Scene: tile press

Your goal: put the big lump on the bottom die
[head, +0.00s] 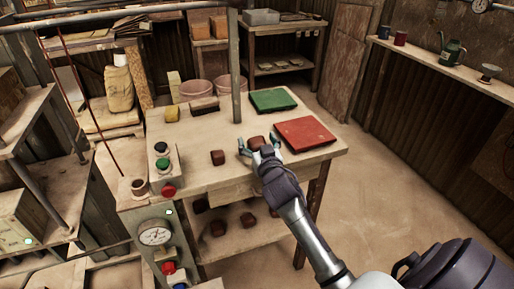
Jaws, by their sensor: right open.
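A dark reddish-brown lump (256,142) lies on the wooden table (205,178) near its front edge. My right gripper (258,146) is open at this lump, with its fingers on either side. I cannot tell whether they touch it. A second brown lump (218,157) lies to the left on the table and looks a little smaller. The bottom die cannot be made out for sure; a small round dark-topped part (138,186) sits at the left by the control buttons. My left gripper is not in view.
A red tray (306,133) lies just right of my right gripper, and a green tray (273,100) behind it. A button box (162,164) stands at the left. Several lumps (218,228) lie on the lower shelf.

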